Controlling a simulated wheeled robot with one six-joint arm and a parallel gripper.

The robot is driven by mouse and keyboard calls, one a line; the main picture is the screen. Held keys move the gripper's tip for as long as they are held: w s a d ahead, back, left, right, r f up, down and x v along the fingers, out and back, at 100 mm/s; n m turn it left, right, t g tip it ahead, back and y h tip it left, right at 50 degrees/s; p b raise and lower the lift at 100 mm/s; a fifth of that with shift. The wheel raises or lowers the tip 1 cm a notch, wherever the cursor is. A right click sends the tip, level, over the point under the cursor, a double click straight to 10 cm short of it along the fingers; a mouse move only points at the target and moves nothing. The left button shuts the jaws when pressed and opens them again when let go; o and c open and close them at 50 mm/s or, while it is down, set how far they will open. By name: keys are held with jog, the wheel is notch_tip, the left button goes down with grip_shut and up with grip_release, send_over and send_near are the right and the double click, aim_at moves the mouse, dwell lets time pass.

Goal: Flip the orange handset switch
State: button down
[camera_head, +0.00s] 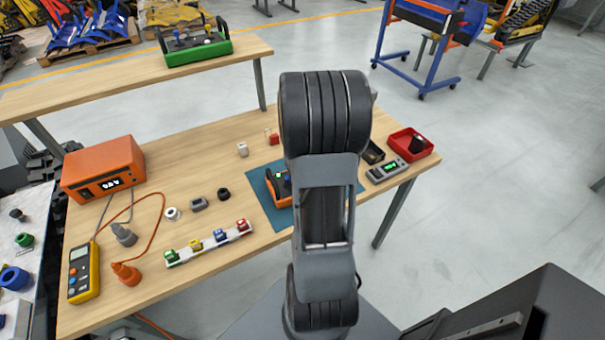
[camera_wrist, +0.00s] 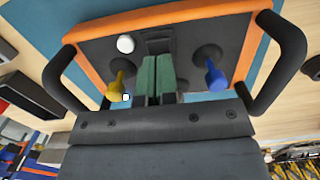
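The orange handset (camera_head: 271,178) lies on a teal mat (camera_head: 264,199) on the front table, partly hidden behind my arm in the head view. In the wrist view the handset (camera_wrist: 92,66) shows an orange rim, a dark face, black side handles, a yellow stick (camera_wrist: 117,88), a blue stick (camera_wrist: 214,77) and a round white button (camera_wrist: 125,44). A dark block (camera_wrist: 157,40), perhaps the switch, sits at the middle of the face. My gripper (camera_wrist: 157,60) has its green fingers nearly together just in front of this block. I cannot tell whether they touch it.
A green handset (camera_head: 198,49) stands on the rear table. On the front table are an orange power unit (camera_head: 103,167), a yellow meter (camera_head: 84,272), a strip of coloured connectors (camera_head: 209,243), a grey device (camera_head: 387,171) and a red tray (camera_head: 421,154).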

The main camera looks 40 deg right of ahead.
notch_tip(320, 180, up, 14)
jog(key=p, duration=0.3)
jog(key=shift+w+d, duration=0.15)
jog(key=shift+w, duration=0.3)
dwell(0.3)
